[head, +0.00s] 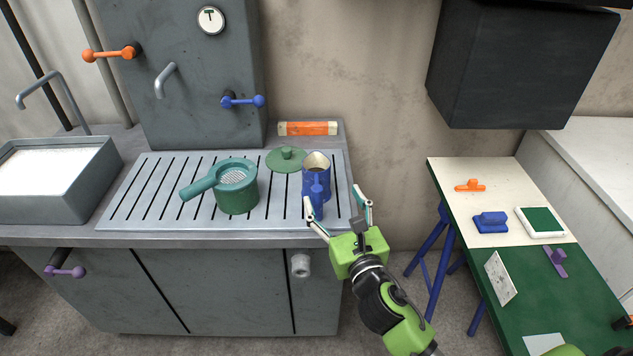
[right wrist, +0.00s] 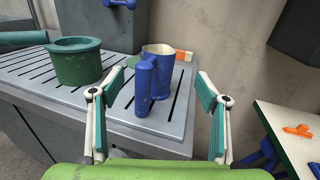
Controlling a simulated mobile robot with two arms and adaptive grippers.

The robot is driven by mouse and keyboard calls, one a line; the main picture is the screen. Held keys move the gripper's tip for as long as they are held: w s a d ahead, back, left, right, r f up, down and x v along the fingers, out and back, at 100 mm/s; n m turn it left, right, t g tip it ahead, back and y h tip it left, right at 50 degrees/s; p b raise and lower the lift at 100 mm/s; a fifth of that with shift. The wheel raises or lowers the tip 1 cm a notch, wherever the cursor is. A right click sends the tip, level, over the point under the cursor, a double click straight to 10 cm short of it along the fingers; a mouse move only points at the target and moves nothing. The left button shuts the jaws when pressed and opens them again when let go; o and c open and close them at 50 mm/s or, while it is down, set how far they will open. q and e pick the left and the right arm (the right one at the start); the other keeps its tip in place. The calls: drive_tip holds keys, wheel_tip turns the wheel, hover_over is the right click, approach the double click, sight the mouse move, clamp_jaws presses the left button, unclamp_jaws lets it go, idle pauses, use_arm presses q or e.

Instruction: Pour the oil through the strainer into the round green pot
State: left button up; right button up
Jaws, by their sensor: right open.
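A blue jug (head: 317,165) with a cream inside stands upright at the right end of the slatted metal drainboard, its handle (right wrist: 146,88) facing my right gripper. The round green pot (head: 237,200) stands to its left. The teal strainer (head: 236,175) sits on the pot's top, its handle pointing left. A green lid (head: 286,160) lies behind, between pot and jug. My right gripper (head: 334,198) is open and empty at the drainboard's right front edge. In the right wrist view (right wrist: 160,80) the jug appears between its fingers, apart from both. The oil is not visible. My left gripper is out of view.
The drainboard (head: 150,212) is bare left of the pot. A sink basin (head: 95,185) is at far left. A grey cabinet with levers (head: 200,85) rises behind. An orange-labelled bar (head: 307,129) lies at the back. A table (head: 440,175) with small items stands at right.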

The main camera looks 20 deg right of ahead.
approach(313, 158)
drive_tip(key=shift+w+d+f+p, duration=0.15)
drive_tip(key=shift+w+p, duration=0.1)
drive_tip(key=shift+w, duration=0.3)
drive_tip(key=shift+w+d+f+p, duration=0.1)
drive_tip(key=shift+w+f+p, duration=0.1)
drive_tip(key=shift+w, duration=0.4)
drive_tip(key=w, duration=0.4)
drive_tip(key=shift+a+p, duration=0.15)
drive_tip(key=shift+p, duration=0.25)
drive_tip(key=shift+w, duration=0.55)
drive_tip(key=c, duration=1.5)
drive_tip(key=shift+r, duration=0.1)
